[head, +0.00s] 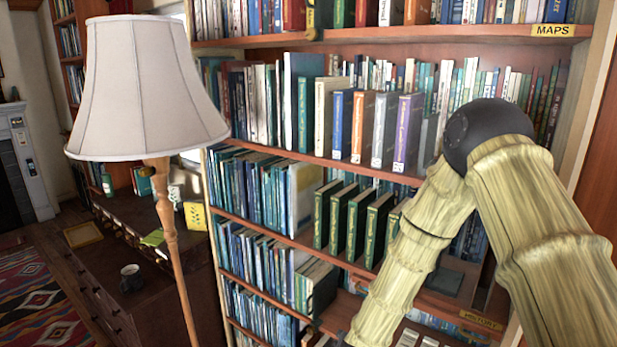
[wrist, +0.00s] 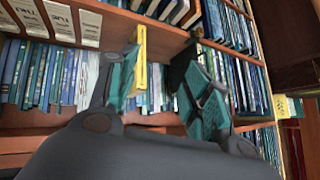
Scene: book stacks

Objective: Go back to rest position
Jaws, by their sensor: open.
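My gripper (wrist: 165,62) shows in the wrist view with its two dark and teal fingers spread apart. Nothing is held between them; shelf boards and rows of blue books show behind the gap. In the head view my bamboo-textured arm, with a dark round joint, reaches across the right side in front of the bookcase (head: 250,157) and bends down to the bottom edge. The gripper itself cannot be made out clearly there.
Green books (head: 343,215) stand spaced apart on a middle shelf, close behind my arm. A floor lamp (head: 148,85) stands at left before a dark wooden desk (head: 100,285) with a mug (head: 131,278). Some floor with a patterned rug (head: 35,300) shows at far left.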

